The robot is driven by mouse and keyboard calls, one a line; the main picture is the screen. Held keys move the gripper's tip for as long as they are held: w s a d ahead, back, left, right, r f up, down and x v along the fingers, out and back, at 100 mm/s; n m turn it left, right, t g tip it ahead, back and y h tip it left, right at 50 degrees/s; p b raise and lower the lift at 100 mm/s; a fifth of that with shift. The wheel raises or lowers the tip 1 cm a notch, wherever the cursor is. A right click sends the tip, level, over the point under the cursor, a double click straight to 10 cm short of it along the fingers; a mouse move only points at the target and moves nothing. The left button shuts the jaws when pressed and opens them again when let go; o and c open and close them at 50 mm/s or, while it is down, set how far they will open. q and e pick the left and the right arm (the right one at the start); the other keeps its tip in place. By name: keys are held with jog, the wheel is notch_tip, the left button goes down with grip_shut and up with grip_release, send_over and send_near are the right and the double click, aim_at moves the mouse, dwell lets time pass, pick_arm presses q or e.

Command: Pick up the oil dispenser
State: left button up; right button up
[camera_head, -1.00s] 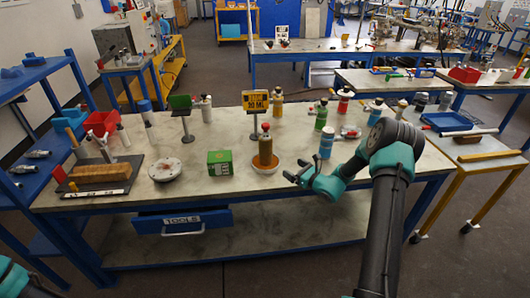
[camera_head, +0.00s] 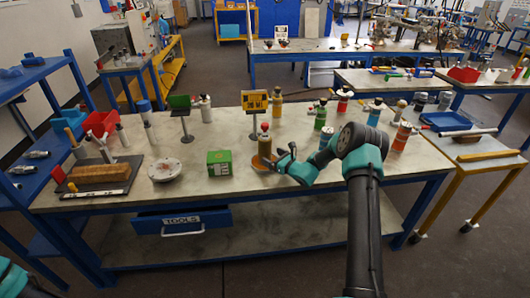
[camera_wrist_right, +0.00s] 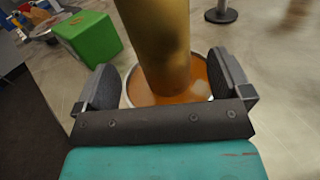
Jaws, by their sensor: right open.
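The oil dispenser is a golden-brown bottle (camera_head: 264,147) with a red top, upright in a shallow orange dish (camera_head: 257,167) on the workbench. In the right wrist view its golden body (camera_wrist_right: 158,42) rises between my finger pads, with the orange dish (camera_wrist_right: 198,88) around its foot; its top is out of that view. My right gripper (camera_head: 275,158) is open, close to the dispenser's right side in the head view. In the wrist view the fingers (camera_wrist_right: 170,85) stand on either side of the bottle with gaps showing. My left gripper is out of view.
A green box (camera_head: 219,163) stands left of the dispenser, and a white round disc (camera_head: 165,170) farther left. A yellow sign on a stand (camera_head: 255,100) rises behind it. Several bottles (camera_head: 326,136) stand to the back right. The front bench strip is mostly clear.

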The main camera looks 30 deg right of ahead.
aim_at(270, 154)
jog(key=shift+w, duration=0.1)
jog(key=x, duration=0.5)
jog(key=shift+c, duration=0.4)
jog(key=c, duration=1.2)
jog(key=shift+o, duration=0.2)
jog(key=shift+r, duration=0.1)
